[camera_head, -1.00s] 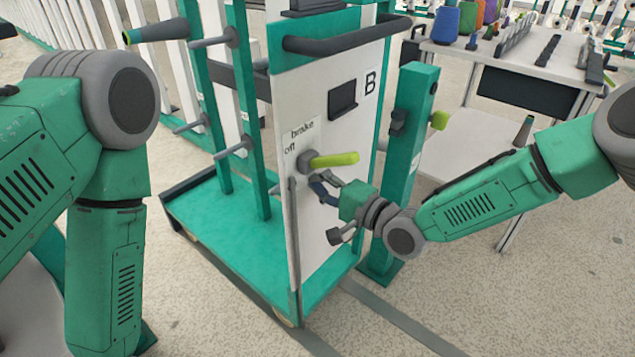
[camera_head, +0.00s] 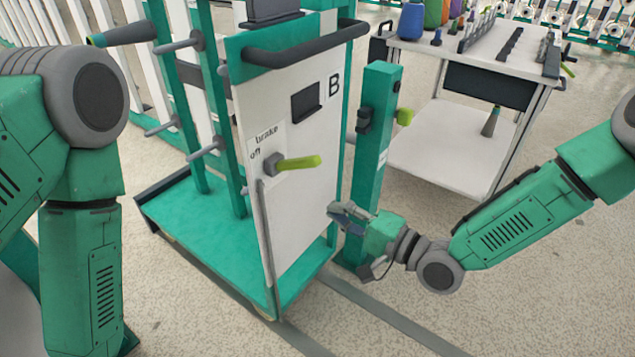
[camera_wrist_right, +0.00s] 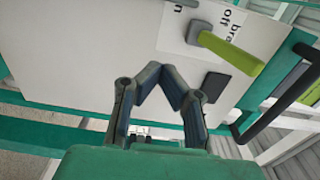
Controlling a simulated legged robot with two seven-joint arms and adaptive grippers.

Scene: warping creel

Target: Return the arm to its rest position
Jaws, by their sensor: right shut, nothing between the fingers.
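My right arm (camera_head: 515,226) comes in from the right. Its gripper (camera_head: 343,213) is shut and empty in front of the lower right part of the creel cart's white panel (camera_head: 308,205), below and right of the brake lever (camera_head: 300,162). The lever has a yellow-green grip and sticks out to the right beside the "brake off" label. In the right wrist view the shut fingers (camera_wrist_right: 163,72) are apart from the lever (camera_wrist_right: 232,54). My left arm (camera_head: 90,270) hangs down at the left; its gripper is out of view.
A green post (camera_head: 373,150) with a yellow-green knob stands close behind my right gripper. A white table (camera_head: 455,145) with cones is at the back right. The cart's dark handle bar (camera_head: 305,48) juts out at the top. Floor at the lower right is clear.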

